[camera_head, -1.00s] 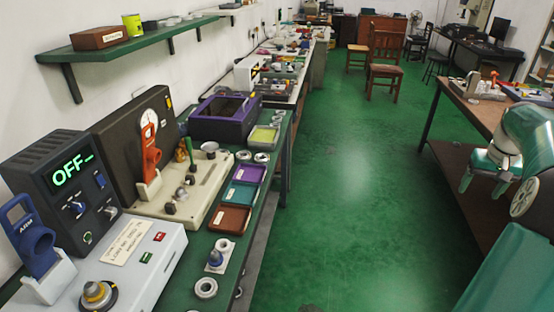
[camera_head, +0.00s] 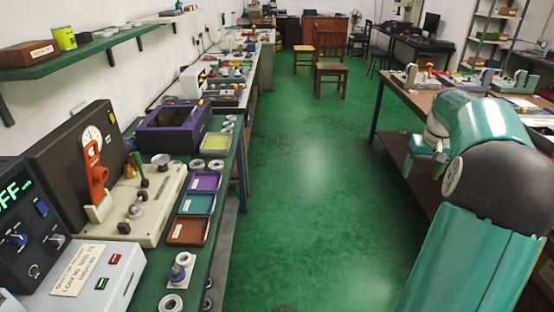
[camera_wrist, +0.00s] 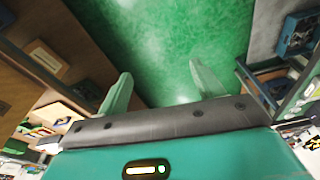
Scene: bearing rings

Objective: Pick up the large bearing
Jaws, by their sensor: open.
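Several pale bearing rings lie on the green left workbench in the head view. One ring (camera_head: 171,304) lies flat near the front edge. Another bearing (camera_head: 185,258) is on a small white plate with a blue-grey part. Two more rings (camera_head: 197,164) (camera_head: 216,164) lie side by side beyond the coloured trays, and a few small ones are farther back. I cannot tell which is the large bearing. My gripper (camera_wrist: 160,72) is open and empty in the wrist view, its two fingers spread above green floor, far from the rings.
Purple, teal and brown trays (camera_head: 190,230) line the bench edge. A purple-framed box (camera_head: 172,130) and a beige fixture (camera_head: 150,215) stand behind them. A brown table (camera_head: 398,88) is at the right, beside my arm. The green floor between is clear up to the chairs.

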